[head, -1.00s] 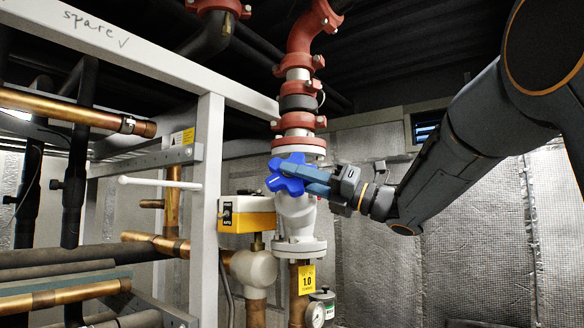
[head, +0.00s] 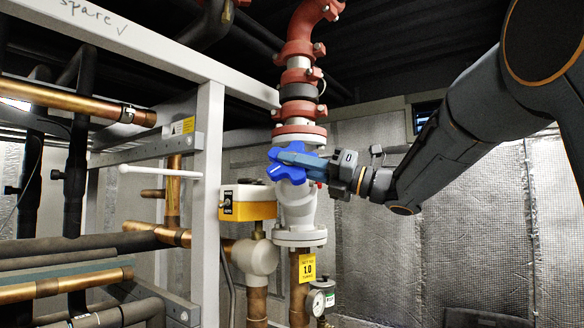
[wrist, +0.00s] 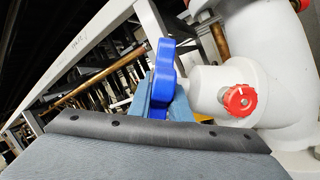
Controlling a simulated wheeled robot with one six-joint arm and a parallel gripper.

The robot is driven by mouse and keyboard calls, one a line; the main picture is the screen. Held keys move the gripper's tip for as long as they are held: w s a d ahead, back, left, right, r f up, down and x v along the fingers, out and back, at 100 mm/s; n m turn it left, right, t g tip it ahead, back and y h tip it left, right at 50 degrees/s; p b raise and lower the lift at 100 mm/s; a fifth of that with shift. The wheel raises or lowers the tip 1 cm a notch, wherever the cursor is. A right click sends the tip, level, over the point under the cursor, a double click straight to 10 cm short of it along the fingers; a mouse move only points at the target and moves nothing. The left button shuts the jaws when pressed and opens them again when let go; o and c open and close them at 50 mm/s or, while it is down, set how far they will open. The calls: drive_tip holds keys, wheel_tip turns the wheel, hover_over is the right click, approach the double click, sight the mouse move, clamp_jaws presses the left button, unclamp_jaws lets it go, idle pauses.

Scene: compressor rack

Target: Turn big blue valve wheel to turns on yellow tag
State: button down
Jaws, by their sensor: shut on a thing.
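The big blue valve wheel (head: 278,172) is a lobed handwheel on the white valve body (head: 297,212) in the middle of the head view. My gripper (head: 292,160) reaches in from the right and is shut on the wheel. In the wrist view the wheel (wrist: 165,65) stands edge-on between my two blue-grey fingers (wrist: 162,100). Part of the wheel is hidden by the fingers in the head view.
A yellow-and-white actuator box (head: 247,202) sits just left of the valve. A red knob (wrist: 240,100) is on the valve body near my fingers. A white frame post (head: 208,200) and gauge (head: 317,303) are nearby.

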drive_tip(key=n+g+h+b, duration=0.1)
drive_tip(key=n+g+b, duration=0.1)
drive_tip(key=g, duration=0.1)
drive_tip(key=shift+w+d+h, duration=0.1)
drive_tip(key=shift+h, duration=0.3)
drive_tip(key=n+g+h, duration=0.1)
drive_tip(key=g, duration=0.2)
drive_tip(key=shift+r+h, duration=0.15)
drive_tip(key=shift+h, duration=0.25)
drive_tip(key=n+g+h+p, duration=0.1)
drive_tip(key=g+h+p, duration=0.1)
drive_tip(key=p, duration=0.1)
drive_tip(key=shift+r+n+g+h, duration=0.15)
drive_tip(key=shift+n+g+h, duration=0.15)
drive_tip(key=shift+n+h, duration=0.1)
drive_tip(key=shift+n+g+h+p, duration=0.4)
drive_tip(key=shift+g+h+p, duration=0.3)
drive_tip(key=shift+h+p, duration=0.55)
drive_tip(key=c, duration=1.9)
unclamp_jaws()
drive_tip(key=shift+f, duration=0.2)
